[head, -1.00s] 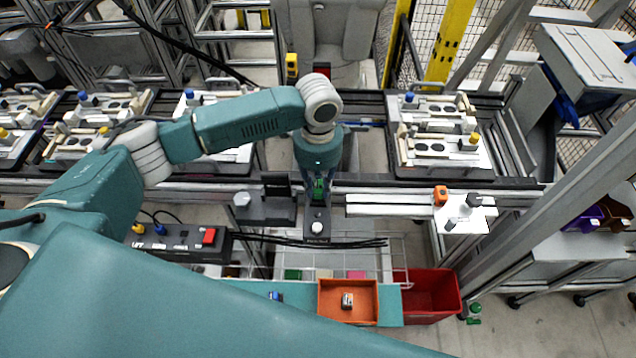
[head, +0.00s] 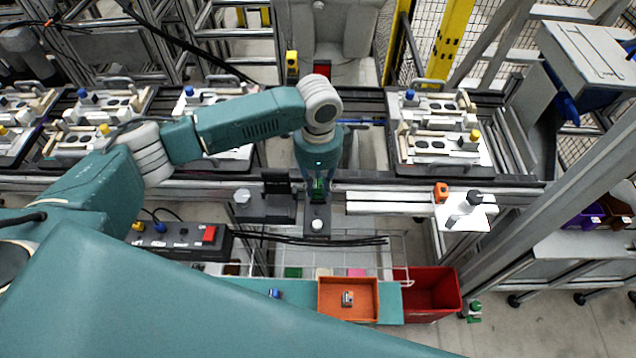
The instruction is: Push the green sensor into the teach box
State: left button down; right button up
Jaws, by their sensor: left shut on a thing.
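My left gripper (head: 318,193) points down at the centre of the head view, shut on the green sensor (head: 319,184). Only a little of the green sensor shows between the dark fingers. The teach box (head: 317,227) appears to be the narrow dark box with a white round knob on top, directly under and in front of the fingers. The gripper hides the far part of this box, so I cannot tell how deep the sensor sits or whether it touches the box. My right gripper is not in view.
A dark bracket (head: 277,205) stands close left of the gripper. A white rail (head: 390,203) runs to the right. A black control box (head: 180,238) with a red switch lies at left. An orange bin (head: 364,309) and a red bin (head: 432,292) stand in front.

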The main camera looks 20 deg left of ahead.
aim_at(318, 183)
pick_arm(q)
jog(key=shift+f, duration=0.2)
jog(key=c, duration=1.4)
grip_release()
jog(key=shift+c, duration=0.2)
notch_tip(318, 183, up, 12)
